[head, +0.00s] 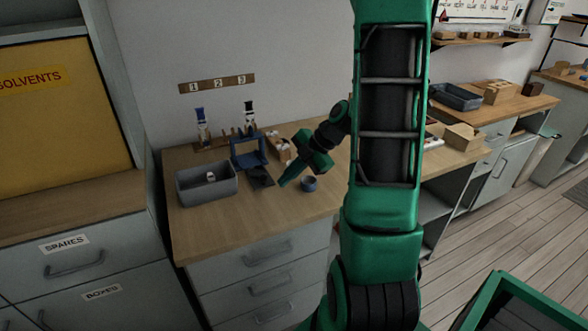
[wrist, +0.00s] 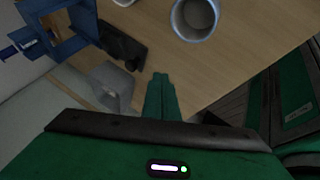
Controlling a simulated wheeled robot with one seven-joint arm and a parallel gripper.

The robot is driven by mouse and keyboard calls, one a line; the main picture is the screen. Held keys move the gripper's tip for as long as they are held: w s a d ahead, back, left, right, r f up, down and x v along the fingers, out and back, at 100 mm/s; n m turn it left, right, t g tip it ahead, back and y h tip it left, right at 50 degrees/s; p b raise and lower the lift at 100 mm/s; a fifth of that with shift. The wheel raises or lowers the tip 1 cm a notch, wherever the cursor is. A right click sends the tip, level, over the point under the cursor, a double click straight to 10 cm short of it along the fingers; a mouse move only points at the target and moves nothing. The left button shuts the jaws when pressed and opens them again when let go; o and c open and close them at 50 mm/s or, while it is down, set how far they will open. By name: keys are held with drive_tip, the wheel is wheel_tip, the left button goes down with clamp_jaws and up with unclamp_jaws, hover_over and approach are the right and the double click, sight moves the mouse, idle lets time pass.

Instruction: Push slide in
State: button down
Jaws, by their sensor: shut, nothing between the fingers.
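The dark slide (head: 261,178) lies on the bench, on the near side of an upright blue frame (head: 248,153). In the wrist view, the slide (wrist: 122,45) sticks out from the blue frame (wrist: 62,38) toward the middle of the picture. My gripper (head: 284,183) is low over the bench, just right of the slide in the head view. Its fingers (wrist: 160,80) are closed together and empty. A gap shows between them and the slide in the wrist view; their exact height is unclear.
A blue-grey cup (head: 309,184) stands just right of my gripper. A grey bin (head: 207,192) holding a small white item is on the left. The front of the bench is clear.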

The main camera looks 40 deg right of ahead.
sight(263, 187)
drive_tip(key=w, duration=0.1)
drive_tip(key=w+f, duration=0.1)
drive_tip(key=w+a, duration=0.1)
drive_tip(key=shift+f, duration=0.25)
drive_tip(key=shift+w+a, duration=0.15)
drive_tip(key=shift+w, duration=0.7)
